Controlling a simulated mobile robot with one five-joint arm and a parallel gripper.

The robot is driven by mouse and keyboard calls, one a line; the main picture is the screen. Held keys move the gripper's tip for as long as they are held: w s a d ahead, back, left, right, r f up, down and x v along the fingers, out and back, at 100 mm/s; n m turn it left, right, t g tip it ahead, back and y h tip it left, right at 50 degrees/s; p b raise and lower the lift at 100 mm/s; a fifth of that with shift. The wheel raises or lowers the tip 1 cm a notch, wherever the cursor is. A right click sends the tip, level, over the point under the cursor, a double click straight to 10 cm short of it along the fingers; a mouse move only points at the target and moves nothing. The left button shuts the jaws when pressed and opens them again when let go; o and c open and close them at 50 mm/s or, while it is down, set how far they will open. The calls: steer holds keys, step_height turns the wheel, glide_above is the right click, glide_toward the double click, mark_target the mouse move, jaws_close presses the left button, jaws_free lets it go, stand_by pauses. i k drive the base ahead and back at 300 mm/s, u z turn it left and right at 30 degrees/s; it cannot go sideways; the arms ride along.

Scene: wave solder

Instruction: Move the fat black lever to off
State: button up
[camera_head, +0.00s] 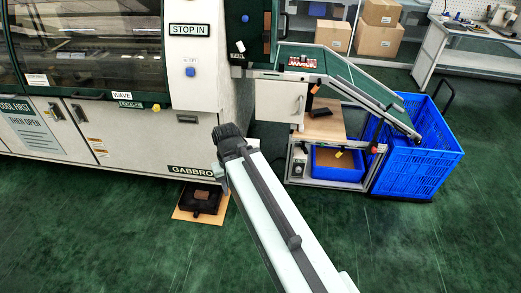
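I cannot make out for certain which thing is the fat black lever, and no off marking is readable. A dark upright piece (309,101) with an orange top stands by the small white cabinet under the sloping conveyor. A dark fitting (299,166) sits on the left side of the low trolley below it. My white arm reaches up from the bottom of the view. Its dark end (230,140) is in front of the machine's lower right corner, left of both pieces in the picture. The fingers are not distinct, so I cannot tell whether my gripper is open or shut.
The white and green machine (190,128) fills the left. A sloping green conveyor (350,78) runs down to a blue crate (418,157) on the right. A black tray (201,203) lies on a board on the floor. The green floor in front is clear.

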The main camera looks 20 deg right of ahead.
mark_target(304, 149)
steer(key=u, duration=0.2)
steer(key=i, duration=1.5)
steer(key=z, duration=0.1)
